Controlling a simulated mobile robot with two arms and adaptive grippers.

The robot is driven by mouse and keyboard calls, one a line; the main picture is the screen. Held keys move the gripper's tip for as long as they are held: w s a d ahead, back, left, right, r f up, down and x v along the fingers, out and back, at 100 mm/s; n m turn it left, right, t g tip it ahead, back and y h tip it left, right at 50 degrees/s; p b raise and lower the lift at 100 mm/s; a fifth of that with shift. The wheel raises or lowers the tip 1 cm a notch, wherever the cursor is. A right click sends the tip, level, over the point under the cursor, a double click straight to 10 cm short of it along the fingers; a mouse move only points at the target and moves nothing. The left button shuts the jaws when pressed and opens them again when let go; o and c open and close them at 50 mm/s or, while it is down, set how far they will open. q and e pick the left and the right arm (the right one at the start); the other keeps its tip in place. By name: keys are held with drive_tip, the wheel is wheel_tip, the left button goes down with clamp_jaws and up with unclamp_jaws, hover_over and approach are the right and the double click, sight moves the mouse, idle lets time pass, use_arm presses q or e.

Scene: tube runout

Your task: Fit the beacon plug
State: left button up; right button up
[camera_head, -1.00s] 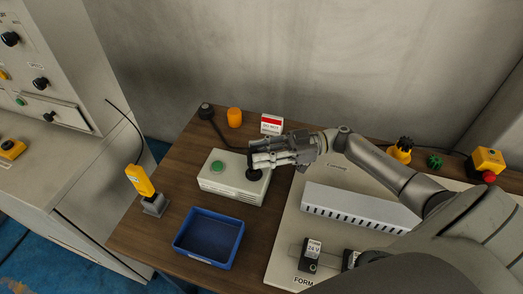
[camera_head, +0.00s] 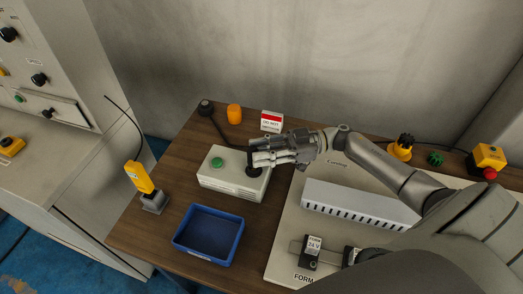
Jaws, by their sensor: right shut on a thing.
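My right gripper (camera_head: 256,158) is shut on a black plug (camera_head: 251,168) over the right part of a white box (camera_head: 227,185) with a green button (camera_head: 217,162). The plug's lower end is at a dark round spot on the box top; I cannot tell whether it is seated there or just touching. A black cable (camera_head: 219,131) runs from near the gripper back to a dark round object (camera_head: 206,107) at the table's rear left. The gripper's fingers hide most of the plug. My left gripper is not in view.
A blue tray (camera_head: 209,258) stands in front of the box. A yellow handheld unit (camera_head: 138,177) stands in a grey holder at left. An orange cylinder (camera_head: 235,114) and a red-and-white sign (camera_head: 271,121) are behind. A pale panel with a slotted duct (camera_head: 360,205) fills the right.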

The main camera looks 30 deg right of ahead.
drive_tip(key=shift+f+b, duration=0.6)
drive_tip(key=shift+f, duration=0.35)
drive_tip(key=o, duration=1.1)
drive_tip(key=shift+c, duration=0.2)
drive_tip(key=v, duration=1.2)
